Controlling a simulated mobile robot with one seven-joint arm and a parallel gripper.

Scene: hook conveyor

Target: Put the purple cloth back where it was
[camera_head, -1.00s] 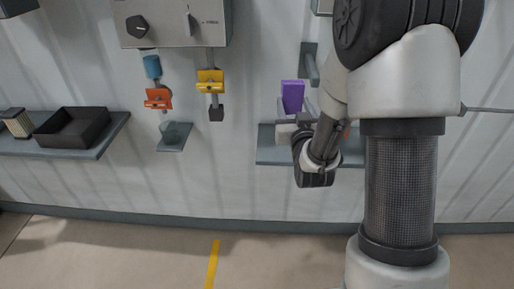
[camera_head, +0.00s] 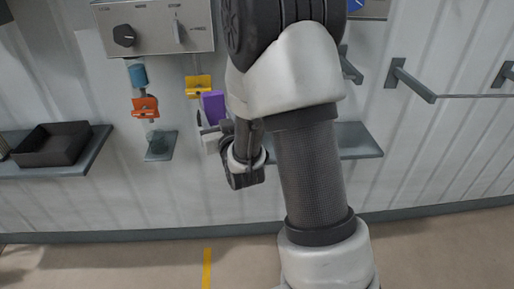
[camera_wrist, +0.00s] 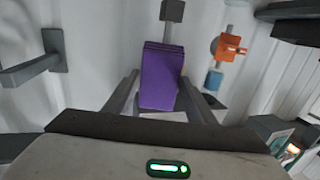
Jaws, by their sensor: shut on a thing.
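The purple cloth (camera_head: 213,105) is a folded block between the fingers of my gripper (camera_head: 211,130). It also shows in the wrist view (camera_wrist: 160,80), with a finger on each side. My gripper is shut on it and holds it up in front of the wall. In the head view the cloth is just below and right of the yellow clip (camera_head: 198,86) and hides what hangs beneath that clip. I cannot tell whether they touch. The orange clip (camera_head: 145,107) hangs to the left, below a blue piece (camera_head: 138,75).
A grey control box (camera_head: 155,28) with a knob and switch is above the clips. A small ledge (camera_head: 160,146) is below the orange clip. A black tray (camera_head: 52,145) stands on the left shelf. A wall shelf (camera_head: 355,140) and projecting bars (camera_head: 412,82) are right of my arm.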

